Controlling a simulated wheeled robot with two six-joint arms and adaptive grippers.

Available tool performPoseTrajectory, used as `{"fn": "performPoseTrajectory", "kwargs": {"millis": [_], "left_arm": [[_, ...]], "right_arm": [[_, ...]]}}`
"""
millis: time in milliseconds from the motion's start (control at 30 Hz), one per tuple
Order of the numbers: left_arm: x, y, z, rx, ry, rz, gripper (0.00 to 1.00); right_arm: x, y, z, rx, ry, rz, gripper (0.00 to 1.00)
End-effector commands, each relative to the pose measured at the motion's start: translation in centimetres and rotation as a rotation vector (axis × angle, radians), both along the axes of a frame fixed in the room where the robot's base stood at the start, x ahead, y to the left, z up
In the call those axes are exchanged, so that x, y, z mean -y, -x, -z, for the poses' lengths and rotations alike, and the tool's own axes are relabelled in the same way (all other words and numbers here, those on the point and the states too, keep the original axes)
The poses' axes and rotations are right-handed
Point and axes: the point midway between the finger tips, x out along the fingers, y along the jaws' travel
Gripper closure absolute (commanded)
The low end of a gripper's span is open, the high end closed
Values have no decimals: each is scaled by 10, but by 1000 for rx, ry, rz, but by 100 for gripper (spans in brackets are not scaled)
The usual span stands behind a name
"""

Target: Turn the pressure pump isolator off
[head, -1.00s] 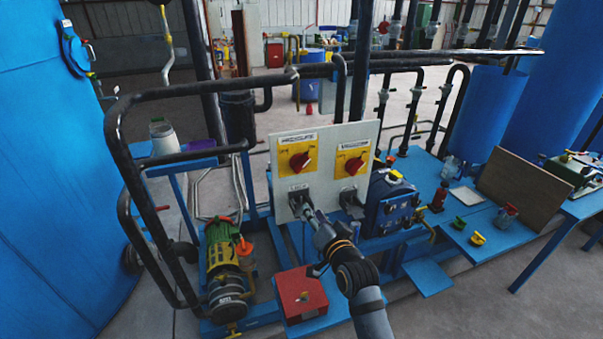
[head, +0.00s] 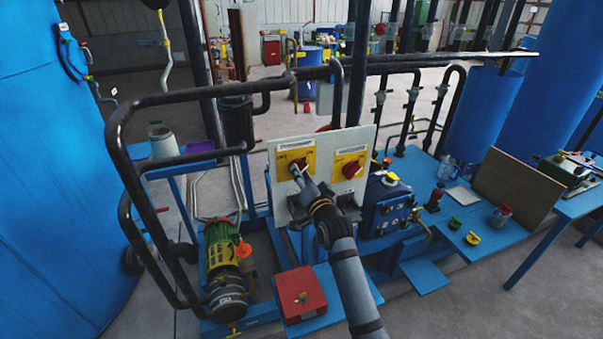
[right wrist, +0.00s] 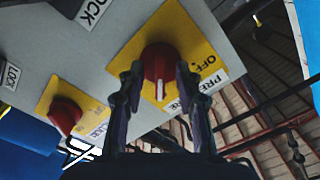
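The pressure pump isolator is a red rotary knob (right wrist: 158,62) on a yellow plate (right wrist: 190,35), beside a label whose visible part reads "PRE". The plate is marked OFF on its right, and the knob's white line points down in the right wrist view. In the head view this yellow plate (head: 308,155) is the left one on the pale panel. My right gripper (head: 297,170) is at the knob and partly hides it. In the right wrist view its fingers (right wrist: 160,75) stand apart, one on each side of the knob; firm contact is not clear. My left gripper is not in view.
A second red knob (head: 350,170) on a yellow plate sits just right on the same panel (head: 327,140). A red box (head: 300,293) and a green pump (head: 222,245) stand below. Black pipes (head: 190,85) frame the left; a blue bench (head: 480,240) lies right.

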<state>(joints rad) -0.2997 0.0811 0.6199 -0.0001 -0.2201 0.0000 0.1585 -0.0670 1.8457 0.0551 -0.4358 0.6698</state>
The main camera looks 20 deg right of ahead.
Motion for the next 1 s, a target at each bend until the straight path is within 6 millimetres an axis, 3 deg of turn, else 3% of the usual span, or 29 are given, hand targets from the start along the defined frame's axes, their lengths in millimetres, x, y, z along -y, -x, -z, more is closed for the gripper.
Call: {"fn": "performPoseTrajectory", "kwargs": {"millis": [267,500,1000], "left_arm": [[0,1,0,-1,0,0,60],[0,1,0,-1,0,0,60],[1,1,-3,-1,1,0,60]], "right_arm": [[0,-2,0,0,0,0,67],[0,-2,0,0,0,0,100],[0,-2,0,1,65,0,100]]}}
